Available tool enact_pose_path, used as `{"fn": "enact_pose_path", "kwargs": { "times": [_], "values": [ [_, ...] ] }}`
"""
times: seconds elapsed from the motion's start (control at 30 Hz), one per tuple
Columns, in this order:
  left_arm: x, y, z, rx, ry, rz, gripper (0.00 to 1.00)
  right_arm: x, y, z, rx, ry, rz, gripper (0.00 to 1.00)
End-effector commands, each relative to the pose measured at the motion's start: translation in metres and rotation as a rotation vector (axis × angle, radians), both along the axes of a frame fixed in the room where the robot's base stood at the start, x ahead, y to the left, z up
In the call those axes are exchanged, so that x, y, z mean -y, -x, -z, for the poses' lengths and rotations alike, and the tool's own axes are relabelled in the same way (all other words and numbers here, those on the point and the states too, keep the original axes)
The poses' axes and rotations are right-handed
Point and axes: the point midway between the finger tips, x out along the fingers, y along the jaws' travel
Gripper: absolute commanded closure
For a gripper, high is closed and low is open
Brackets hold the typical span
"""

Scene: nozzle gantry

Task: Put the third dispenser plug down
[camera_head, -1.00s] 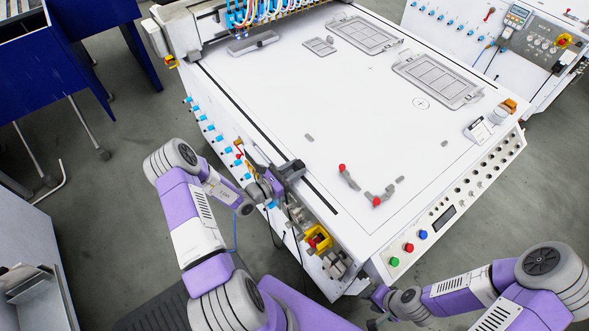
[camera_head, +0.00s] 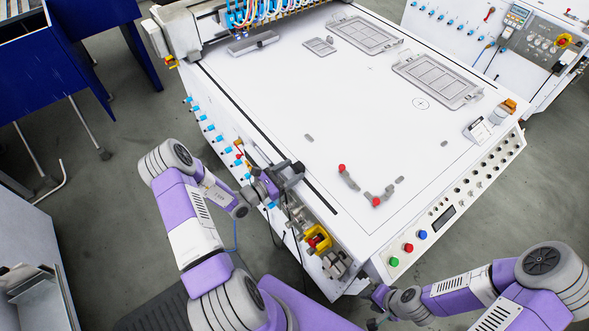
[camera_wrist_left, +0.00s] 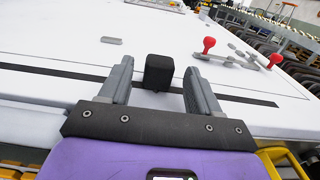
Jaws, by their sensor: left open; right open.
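The dispenser plug appears to be the small black block (camera_wrist_left: 158,72) in the left wrist view. It stands upright near the dark slot along the white table's left edge, between and just beyond the fingertips. My left gripper (camera_wrist_left: 159,80) is open around it, with a gap on both sides. In the head view my left gripper (camera_head: 286,173) is over the table's left edge, and the plug is too small to make out clearly there. My right gripper (camera_head: 374,322) is low at the bottom edge of the head view, mostly cut off, away from the table top and holding nothing visible.
The white table (camera_head: 330,110) has a wide clear middle. Red-knobbed grey clamps (camera_head: 376,201) stand near its front corner. Framed grey plates (camera_head: 437,80) lie at the back right. Blue fittings (camera_head: 210,127) and a yellow-red switch (camera_head: 318,238) line the left side.

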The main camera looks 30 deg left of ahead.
Motion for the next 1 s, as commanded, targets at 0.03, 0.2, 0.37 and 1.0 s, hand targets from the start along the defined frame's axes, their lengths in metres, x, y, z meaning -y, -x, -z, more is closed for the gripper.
{"fn": "enact_pose_path", "kwargs": {
  "times": [0.03,0.2,0.37,1.0],
  "values": [
    [-0.006,0.013,0.001,-0.004,0.001,-0.005,0.37,0.000,0.000,0.000,-0.001,0.000,0.000,0.57],
    [-0.021,0.049,0.001,-0.002,0.000,-0.004,0.37,0.000,0.000,0.000,-0.001,0.000,0.000,0.57],
    [-0.032,0.076,0.001,0.000,0.000,-0.003,0.37,0.000,0.000,0.000,-0.001,0.000,0.000,0.57],
    [-0.038,0.094,0.001,0.001,0.001,0.000,0.37,0.000,0.000,0.001,-0.001,0.000,0.001,0.57]
  ]
}}
